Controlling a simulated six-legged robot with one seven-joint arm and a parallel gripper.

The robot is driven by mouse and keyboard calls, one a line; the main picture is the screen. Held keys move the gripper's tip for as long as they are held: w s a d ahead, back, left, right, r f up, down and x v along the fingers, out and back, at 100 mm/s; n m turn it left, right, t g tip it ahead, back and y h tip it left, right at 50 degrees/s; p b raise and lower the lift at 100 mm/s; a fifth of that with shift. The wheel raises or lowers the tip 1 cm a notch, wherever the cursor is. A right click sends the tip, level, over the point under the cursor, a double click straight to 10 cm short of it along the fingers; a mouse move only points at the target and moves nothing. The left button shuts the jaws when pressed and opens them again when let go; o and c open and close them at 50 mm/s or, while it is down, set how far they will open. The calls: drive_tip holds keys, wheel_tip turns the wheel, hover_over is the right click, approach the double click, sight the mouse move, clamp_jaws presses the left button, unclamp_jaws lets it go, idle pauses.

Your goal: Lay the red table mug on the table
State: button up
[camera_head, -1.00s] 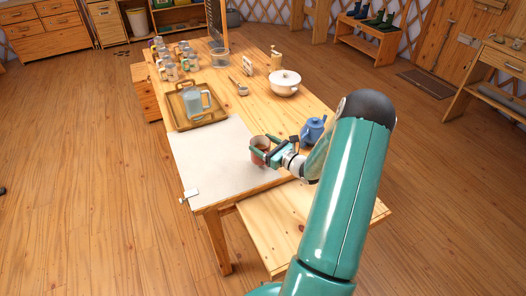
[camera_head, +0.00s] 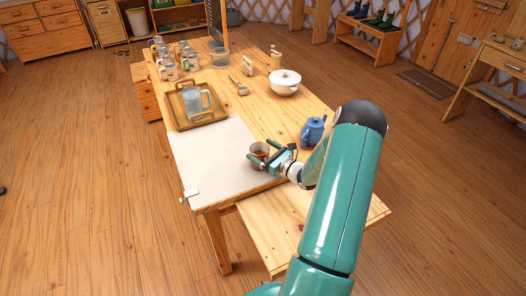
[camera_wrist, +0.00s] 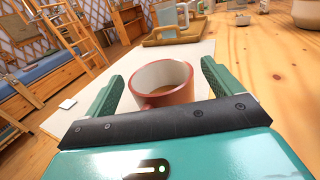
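The red table mug (camera_head: 258,151) stands upright on the pale mat (camera_head: 205,165) at the near end of the table. In the wrist view the mug (camera_wrist: 178,96) shows a red outside and a pale inside with something brownish at the bottom. My gripper (camera_head: 265,157) is low beside the mug, on its near right side. In the wrist view my gripper (camera_wrist: 160,82) is open, with a green finger on each side of the mug and visible gaps between. The mug's lower part is hidden by the gripper body.
A blue teapot (camera_head: 313,130) stands close to the right of my gripper. A tray (camera_head: 183,118) with a clear pitcher (camera_head: 195,101) lies behind the mat. The left part of the mat is clear.

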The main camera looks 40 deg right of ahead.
drive_tip(key=shift+s+d+r, duration=0.1)
drive_tip(key=shift+s+r, duration=0.05)
drive_tip(key=s+d, duration=0.1)
drive_tip(key=s, duration=1.1)
drive_tip(key=w+a+r+n+g+y, duration=0.1)
drive_tip(key=a+r+n+g+y, duration=0.3)
drive_tip(key=a+r+n+g, duration=0.7)
drive_tip(key=w+a+r+n+g+y, duration=0.15)
drive_tip(key=a+r+n+y, duration=0.4)
drive_tip(key=a, duration=1.15)
drive_tip(key=s+a+r+n+h, duration=1)
drive_tip(key=s+n, duration=0.3)
drive_tip(key=n, duration=0.5)
drive_tip(key=shift+s+r+h, duration=0.15)
drive_tip(key=shift+r+h, duration=0.5)
drive_tip(key=shift+a, duration=0.1)
drive_tip(key=shift+c, duration=0.2)
